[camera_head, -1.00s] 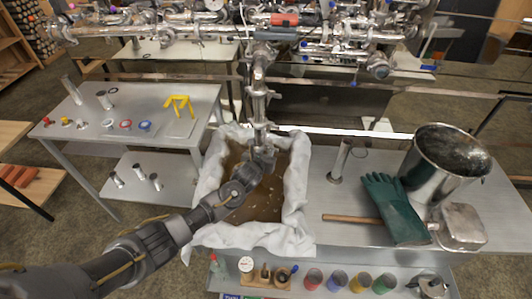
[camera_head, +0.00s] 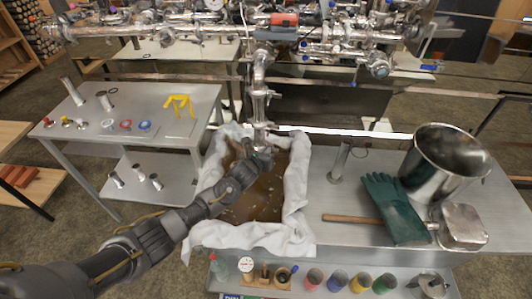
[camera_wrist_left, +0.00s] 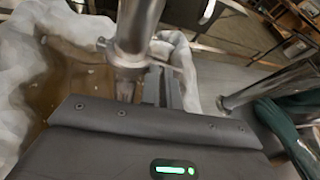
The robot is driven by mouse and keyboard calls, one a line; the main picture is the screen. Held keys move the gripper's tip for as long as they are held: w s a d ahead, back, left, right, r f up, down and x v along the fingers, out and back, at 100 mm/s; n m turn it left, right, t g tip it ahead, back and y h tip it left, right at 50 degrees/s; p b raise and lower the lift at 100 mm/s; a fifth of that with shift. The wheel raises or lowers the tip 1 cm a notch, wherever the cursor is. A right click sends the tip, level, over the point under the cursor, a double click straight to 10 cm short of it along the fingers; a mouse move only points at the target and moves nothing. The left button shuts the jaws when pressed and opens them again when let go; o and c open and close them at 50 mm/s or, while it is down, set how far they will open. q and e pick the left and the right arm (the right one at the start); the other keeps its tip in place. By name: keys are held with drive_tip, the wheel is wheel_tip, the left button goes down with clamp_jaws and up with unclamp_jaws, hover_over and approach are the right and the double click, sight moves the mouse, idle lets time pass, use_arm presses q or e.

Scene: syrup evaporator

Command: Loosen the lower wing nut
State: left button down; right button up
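A shiny steel pipe (camera_head: 259,78) hangs down over a cloth-lined tub, with an upper clamp (camera_head: 261,93) and a lower clamp (camera_head: 262,125) on it. The lower wing nut is too small to make out in the head view. In the left wrist view the pipe's clamp (camera_wrist_left: 124,55) is close ahead, with a small knob at its left and a thin rod at its right. My left gripper (camera_head: 260,156) is just below the lower clamp, at the pipe's bottom end. Its fingers are mostly hidden, so I cannot tell their opening. My right gripper is out of view.
The tub's white cloth (camera_head: 296,190) surrounds brown liquid. Right of it are a short upright tube (camera_head: 341,160), green gloves (camera_head: 396,210), a steel pot (camera_head: 440,165) and a wooden-handled ladle (camera_head: 460,225). A side table (camera_head: 160,98) at left holds small fittings and a yellow piece.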

use_arm(q)
drive_tip(key=shift+a+f+n+h+b, duration=0.25)
drive_tip(key=shift+n+h+b, duration=0.15)
drive_tip(key=shift+n+h, duration=0.3)
drive_tip(key=c, duration=1.6)
unclamp_jaws()
drive_tip(key=shift+r, duration=0.1)
drive_tip(key=shift+r, duration=0.15)
